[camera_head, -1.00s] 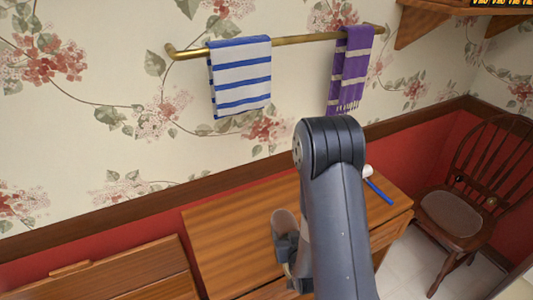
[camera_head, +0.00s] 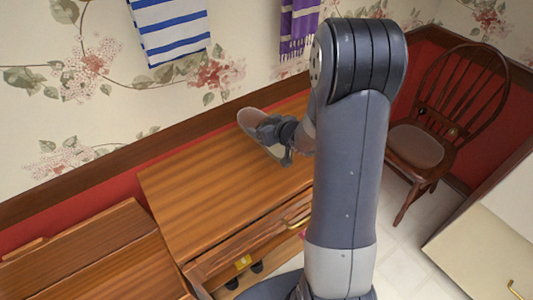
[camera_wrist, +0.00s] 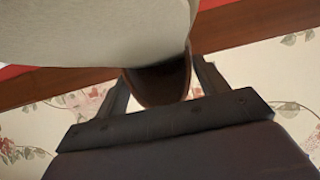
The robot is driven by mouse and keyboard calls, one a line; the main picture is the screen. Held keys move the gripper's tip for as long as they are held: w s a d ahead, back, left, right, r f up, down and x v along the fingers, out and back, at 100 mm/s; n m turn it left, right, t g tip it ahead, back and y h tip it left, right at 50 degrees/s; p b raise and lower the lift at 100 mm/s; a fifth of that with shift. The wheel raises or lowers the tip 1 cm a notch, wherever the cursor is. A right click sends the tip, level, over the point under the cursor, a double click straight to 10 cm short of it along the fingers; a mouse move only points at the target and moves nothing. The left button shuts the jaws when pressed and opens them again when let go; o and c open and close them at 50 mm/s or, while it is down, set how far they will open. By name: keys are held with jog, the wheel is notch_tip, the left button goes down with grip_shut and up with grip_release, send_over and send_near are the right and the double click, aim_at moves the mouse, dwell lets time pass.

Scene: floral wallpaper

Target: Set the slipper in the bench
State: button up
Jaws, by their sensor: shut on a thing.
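The slipper (camera_head: 262,130) has a greyish sole and a brown part. My gripper (camera_head: 289,138) is shut on it and holds it, tilted, above the far part of the wooden cabinet top. In the wrist view the slipper's pale sole (camera_wrist: 95,30) fills the upper left, and its brown end (camera_wrist: 160,84) sits between my fingers. The wooden bench (camera_head: 85,250) is at the lower left of the head view, left of the cabinet. Its top looks closed, with a small raised wooden strip at its back edge. The slipper is apart from the bench.
The cabinet (camera_head: 215,190) has a bare top and a brass handle (camera_head: 298,222) at its front. A yellow item (camera_head: 243,262) and dark items show below its front edge. A wooden chair (camera_head: 430,130) stands right. Striped towels (camera_head: 170,30) hang on the wall.

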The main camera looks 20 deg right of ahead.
notch_tip(320, 180, down, 10)
jog(key=shift+r+b, duration=0.15)
jog(key=shift+b, duration=0.2)
jog(key=o, duration=1)
jog(key=shift+o, duration=0.2)
